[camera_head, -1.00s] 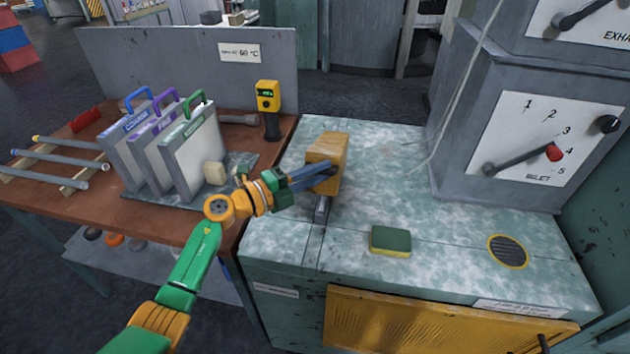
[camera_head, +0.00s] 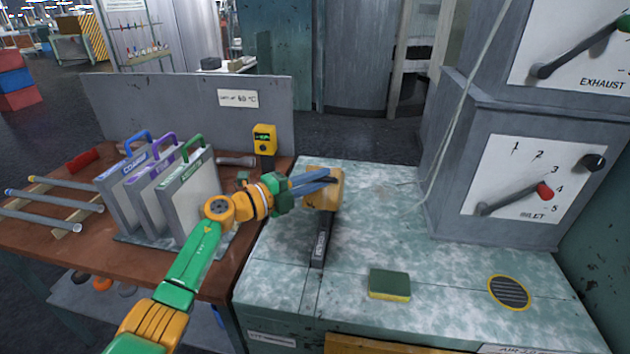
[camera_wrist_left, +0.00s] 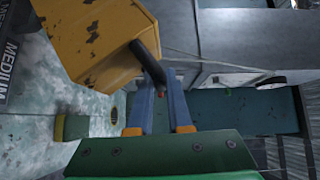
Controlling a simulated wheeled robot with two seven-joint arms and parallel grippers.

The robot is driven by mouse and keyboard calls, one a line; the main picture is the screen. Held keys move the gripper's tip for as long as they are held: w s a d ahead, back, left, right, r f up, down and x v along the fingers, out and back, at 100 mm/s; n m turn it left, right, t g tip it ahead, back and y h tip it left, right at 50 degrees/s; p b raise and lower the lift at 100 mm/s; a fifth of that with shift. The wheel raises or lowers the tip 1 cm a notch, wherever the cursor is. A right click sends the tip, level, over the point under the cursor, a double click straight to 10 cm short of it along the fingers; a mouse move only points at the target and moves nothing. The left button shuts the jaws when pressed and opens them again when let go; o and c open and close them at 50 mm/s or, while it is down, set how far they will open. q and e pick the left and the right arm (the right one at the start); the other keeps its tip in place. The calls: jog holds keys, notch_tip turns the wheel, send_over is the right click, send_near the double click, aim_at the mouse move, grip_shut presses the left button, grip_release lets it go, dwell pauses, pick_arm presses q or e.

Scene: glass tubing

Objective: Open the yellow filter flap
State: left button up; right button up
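The yellow filter flap (camera_head: 319,200) stands raised on top of the pale green cabinet, at the far end of a narrow slot. A dark strip (camera_head: 320,240) with a light label shows in the slot in front of it. In the left wrist view the flap (camera_wrist_left: 95,40) is tilted, scuffed and has a dark bar handle (camera_wrist_left: 147,62). My left gripper (camera_head: 328,180) reaches in from the left, its blue fingers closed around this handle. The handle's tip shows between the fingers. My right gripper is not in view.
A green and yellow sponge (camera_head: 390,284) lies on the cabinet (camera_head: 270,260), near a round striped vent (camera_head: 509,292). A grey housing with dial levers (camera_head: 530,185) stands at right. Filter cartridges (camera_head: 190,200) and a yellow meter (camera_head: 264,139) stand on the brown bench at left.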

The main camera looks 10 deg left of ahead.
pick_arm(q)
jog(key=o, duration=0.4)
jog(key=shift+s, duration=0.1)
jog(key=shift+o, duration=0.2)
jog(key=shift+d, duration=0.1)
jog(key=shift+w+d+f, duration=0.1)
jog(key=shift+w+d, duration=0.1)
jog(key=shift+d, duration=0.05)
jog(key=r+v, duration=0.1)
jog(key=v, duration=1.4)
jog(key=shift+a+r, duration=0.2)
jog(key=shift+r, duration=0.1)
